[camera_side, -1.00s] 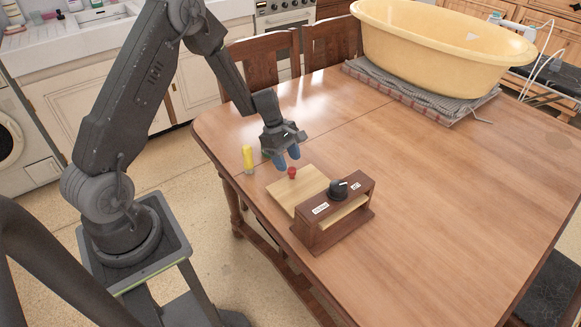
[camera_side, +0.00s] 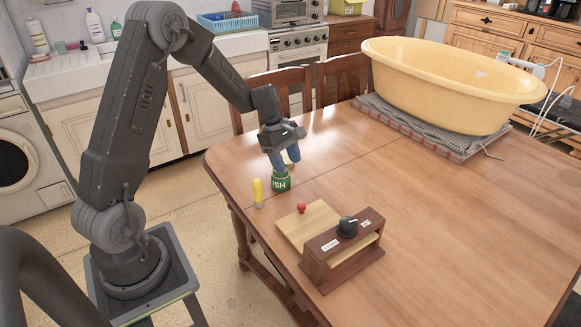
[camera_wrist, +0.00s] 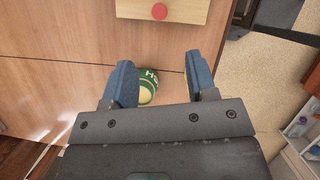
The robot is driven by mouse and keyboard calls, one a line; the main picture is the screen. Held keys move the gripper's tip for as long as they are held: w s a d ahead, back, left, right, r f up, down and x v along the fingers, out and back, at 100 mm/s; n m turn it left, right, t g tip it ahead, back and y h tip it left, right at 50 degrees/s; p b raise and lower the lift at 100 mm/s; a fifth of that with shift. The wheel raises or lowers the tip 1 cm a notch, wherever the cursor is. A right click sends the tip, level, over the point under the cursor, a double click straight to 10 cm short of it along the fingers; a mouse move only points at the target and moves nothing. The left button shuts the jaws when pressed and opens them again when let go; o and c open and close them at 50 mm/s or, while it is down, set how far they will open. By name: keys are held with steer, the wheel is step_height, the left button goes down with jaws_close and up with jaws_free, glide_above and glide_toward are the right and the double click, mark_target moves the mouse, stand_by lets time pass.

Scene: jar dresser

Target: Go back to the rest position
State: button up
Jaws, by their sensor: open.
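My gripper (camera_side: 285,163) is open above the table, with its two blue fingers pointing down. A green jar with a white-lettered label (camera_side: 281,181) stands upright on the table just below the fingertips. In the wrist view the jar (camera_wrist: 148,86) shows between the open fingers (camera_wrist: 160,84), nearer the left one, partly hidden by the gripper body. I cannot tell from the views whether a finger touches it.
A yellow bottle (camera_side: 258,192) stands left of the jar. In front is a small dark wooden dresser (camera_side: 340,258) with a black knob (camera_side: 348,227) and a pale drawer (camera_side: 305,226) with a red knob (camera_side: 301,207). A yellow tub (camera_side: 450,85) stands at the back right.

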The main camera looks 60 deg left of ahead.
steer(key=s+d+r+m+t+y, duration=0.1)
steer(key=s+d+r+m, duration=0.35)
steer(key=r, duration=0.25)
steer(key=s+d+r+m+y, duration=0.1)
steer(key=s+d+r+m, duration=0.3)
steer(key=d+r+m, duration=0.25)
steer(key=s+d+r+m+t+y, duration=0.1)
steer(key=s+d+r+m, duration=0.1)
steer(key=s+m, duration=0.3)
steer(key=s+d+r+m+t+y, duration=0.1)
steer(key=s+d+r+m+t, duration=0.1)
steer(key=s, duration=0.6)
steer(key=r+m, duration=0.1)
steer(key=m, duration=0.1)
steer(key=shift+d+m, duration=0.25)
steer(key=shift+m, duration=0.15)
